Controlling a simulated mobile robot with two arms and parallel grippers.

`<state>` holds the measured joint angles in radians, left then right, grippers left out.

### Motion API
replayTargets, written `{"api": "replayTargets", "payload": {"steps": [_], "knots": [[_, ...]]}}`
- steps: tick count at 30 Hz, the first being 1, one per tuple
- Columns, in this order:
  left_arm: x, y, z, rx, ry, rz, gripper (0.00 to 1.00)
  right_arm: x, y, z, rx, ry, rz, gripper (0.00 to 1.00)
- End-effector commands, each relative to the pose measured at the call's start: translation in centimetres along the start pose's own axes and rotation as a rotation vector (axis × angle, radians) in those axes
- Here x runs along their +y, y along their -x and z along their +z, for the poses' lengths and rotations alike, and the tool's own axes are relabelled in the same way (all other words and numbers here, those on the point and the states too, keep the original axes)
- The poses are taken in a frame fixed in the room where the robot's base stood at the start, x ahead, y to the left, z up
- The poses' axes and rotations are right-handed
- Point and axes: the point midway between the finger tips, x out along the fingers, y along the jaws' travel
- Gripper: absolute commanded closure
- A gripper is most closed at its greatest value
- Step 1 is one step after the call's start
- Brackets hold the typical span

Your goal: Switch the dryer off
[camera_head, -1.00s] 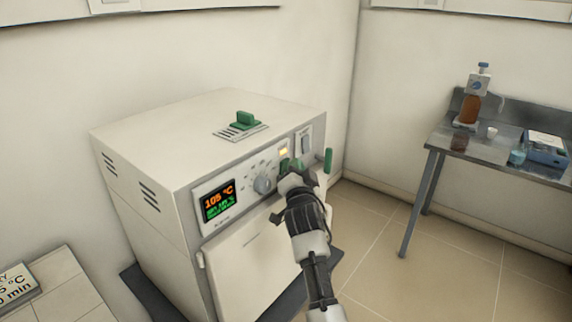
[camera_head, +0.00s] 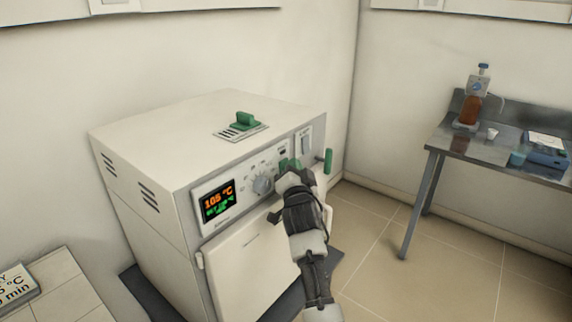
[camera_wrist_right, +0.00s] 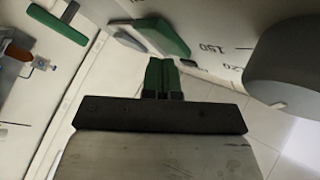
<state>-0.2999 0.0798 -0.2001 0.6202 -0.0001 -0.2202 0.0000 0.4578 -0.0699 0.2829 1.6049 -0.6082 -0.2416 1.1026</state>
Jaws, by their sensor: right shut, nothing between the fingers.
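The dryer (camera_head: 150,150) is a white box with a front panel. Its display (camera_head: 215,201) is lit and reads 105 °C in orange, with green text below. A round grey knob (camera_head: 263,184) sits right of the display; it looms large in the right wrist view (camera_wrist_right: 290,65), beside marks 120 and 150. My right gripper (camera_head: 291,167) is at the panel, right of the knob, and hides part of it. In the wrist view its green fingertips (camera_wrist_right: 162,76) are together and empty, just below a green switch-like block (camera_wrist_right: 162,37); contact is unclear. My left gripper is not in view.
A green handle (camera_head: 328,161) stands out at the dryer's right front edge. A green-handled vent (camera_head: 243,124) is on top. A steel table (camera_head: 490,148) with bottle and blue device stands at right. The floor between is clear.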

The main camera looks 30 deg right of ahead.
Motion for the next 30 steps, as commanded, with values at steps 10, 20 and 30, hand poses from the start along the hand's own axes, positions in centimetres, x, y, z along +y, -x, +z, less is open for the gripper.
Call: {"api": "replayTargets", "payload": {"steps": [10, 20, 30], "knots": [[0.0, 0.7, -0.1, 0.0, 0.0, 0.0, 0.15, 0.4, 0.6, -0.7, 0.0, 0.002, 0.0, 1.0], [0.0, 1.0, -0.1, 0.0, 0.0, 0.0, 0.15, 0.8, 1.1, -0.9, 0.001, 0.001, 0.0, 1.0], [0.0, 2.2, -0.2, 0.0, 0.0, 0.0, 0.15, 1.6, 2.3, -2.0, 0.0, 0.003, 0.001, 1.0]]}}
